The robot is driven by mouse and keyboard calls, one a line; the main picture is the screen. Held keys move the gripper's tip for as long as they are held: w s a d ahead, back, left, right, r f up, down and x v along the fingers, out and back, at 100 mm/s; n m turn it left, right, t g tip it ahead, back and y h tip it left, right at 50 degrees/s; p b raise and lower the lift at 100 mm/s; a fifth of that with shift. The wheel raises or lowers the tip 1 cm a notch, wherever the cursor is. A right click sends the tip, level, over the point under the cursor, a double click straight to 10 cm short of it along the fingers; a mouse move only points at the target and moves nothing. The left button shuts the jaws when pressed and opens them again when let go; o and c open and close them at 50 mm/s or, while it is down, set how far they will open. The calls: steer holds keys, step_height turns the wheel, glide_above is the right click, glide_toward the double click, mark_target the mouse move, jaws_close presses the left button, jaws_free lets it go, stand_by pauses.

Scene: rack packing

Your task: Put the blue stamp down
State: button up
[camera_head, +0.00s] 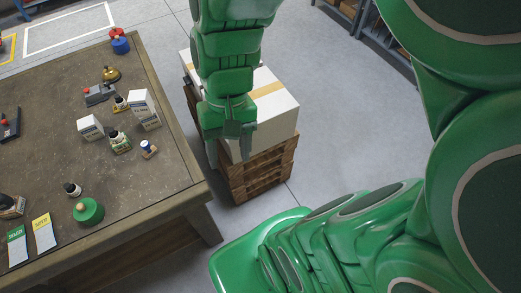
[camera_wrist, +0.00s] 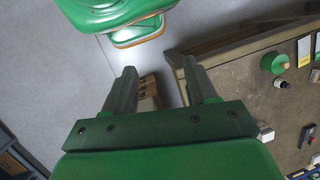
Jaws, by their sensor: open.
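A small blue-and-white piece with a tan part (camera_head: 148,149) stands on the table near its right edge, and a round blue piece (camera_head: 121,46) stands at the far corner. I cannot tell for certain which is the blue stamp. My gripper (camera_head: 231,148) hangs past the table's right edge, in front of the white box, apart from both blue pieces. In the wrist view my gripper (camera_wrist: 160,76) has its two fingers spread with nothing between them.
The brown table (camera_head: 50,120) holds white cartons (camera_head: 142,108), bottles (camera_head: 119,142), a green round piece with a knob (camera_head: 88,211) and cards (camera_head: 43,233). A taped white box (camera_head: 275,112) sits on wooden pallets (camera_head: 262,172). Grey floor (camera_head: 335,130) is clear on the right.

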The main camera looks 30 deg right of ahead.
steer(key=s+d+r+n+t+h, duration=0.1)
steer(key=s+d+r+h, duration=0.1)
steer(key=s+d, duration=0.2)
steer(key=shift+s+d+n, duration=0.2)
steer(key=shift+d+n, duration=0.1)
steer(key=shift+f, duration=0.1)
stand_by(1.0)
